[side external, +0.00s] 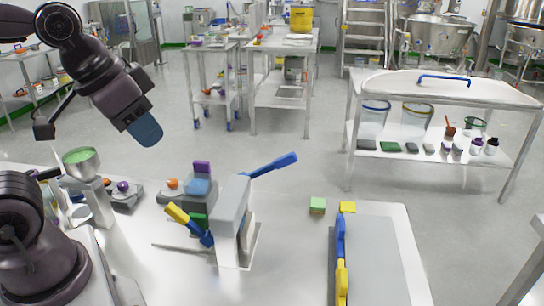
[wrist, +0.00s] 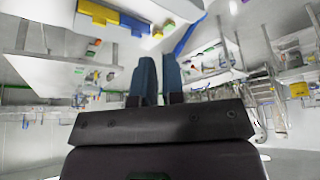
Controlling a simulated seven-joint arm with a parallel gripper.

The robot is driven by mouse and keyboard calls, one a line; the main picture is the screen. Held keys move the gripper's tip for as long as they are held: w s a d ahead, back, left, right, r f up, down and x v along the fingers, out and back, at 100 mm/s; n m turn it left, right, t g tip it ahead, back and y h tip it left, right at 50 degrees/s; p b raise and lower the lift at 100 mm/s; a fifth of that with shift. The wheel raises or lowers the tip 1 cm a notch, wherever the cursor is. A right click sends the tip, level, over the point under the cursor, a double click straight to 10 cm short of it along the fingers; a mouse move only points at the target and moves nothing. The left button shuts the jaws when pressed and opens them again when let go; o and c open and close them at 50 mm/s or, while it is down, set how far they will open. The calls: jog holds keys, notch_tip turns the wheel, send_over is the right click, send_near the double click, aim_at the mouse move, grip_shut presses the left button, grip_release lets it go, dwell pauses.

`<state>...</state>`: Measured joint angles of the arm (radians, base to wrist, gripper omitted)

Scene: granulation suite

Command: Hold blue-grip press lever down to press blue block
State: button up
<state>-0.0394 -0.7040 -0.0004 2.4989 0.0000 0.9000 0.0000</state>
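The press (side external: 233,215) stands on the steel table, a pale grey upright body. Its blue-grip lever (side external: 280,163) points up and to the right; in the wrist view a blue bar (wrist: 188,35) looks like this lever. A blue block (side external: 198,187) shows at the press's left, with a purple piece (side external: 202,168) above it and a green piece (side external: 197,219) below. How they rest is partly hidden. My gripper (side external: 146,133) is raised up and left of the press, apart from it. In the wrist view its dark blue fingers (wrist: 161,85) show a narrow gap, empty.
A yellow-grip lever (side external: 177,213) slants in front of the press's left side. Loose green (side external: 317,204) and yellow (side external: 347,207) blocks lie to the right, near a grey panel (side external: 380,265) edged by blue and yellow bars. A funnel stand (side external: 82,165) is at left.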

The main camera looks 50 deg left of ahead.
aim_at(283, 157)
jog(key=w+a, duration=0.1)
jog(key=w, duration=0.1)
jog(key=w+a+f+n+g, duration=0.1)
jog(key=w, duration=0.1)
jog(key=w+a+g, duration=0.1)
jog(key=w, duration=0.1)
jog(key=shift+w+a+f+h, duration=0.15)
jog(key=shift+a+f+h, duration=0.15)
jog(key=shift+f, duration=0.1)
grip_shut()
jog(key=w+a+f+m+t+h, duration=0.1)
jog(key=w+a+m+h, duration=0.3)
jog(key=w+m, duration=0.6)
jog(key=w+a, duration=0.2)
jog(key=w, duration=0.4)
jog(key=shift+a, duration=0.2)
jog(key=shift+f, duration=0.1)
jog(key=x, duration=1.3)
jog(key=shift+w+d+f, duration=0.2)
jog(key=shift+w+f, duration=0.05)
jog(key=shift+w, duration=0.1)
jog(key=shift+d, duration=0.1)
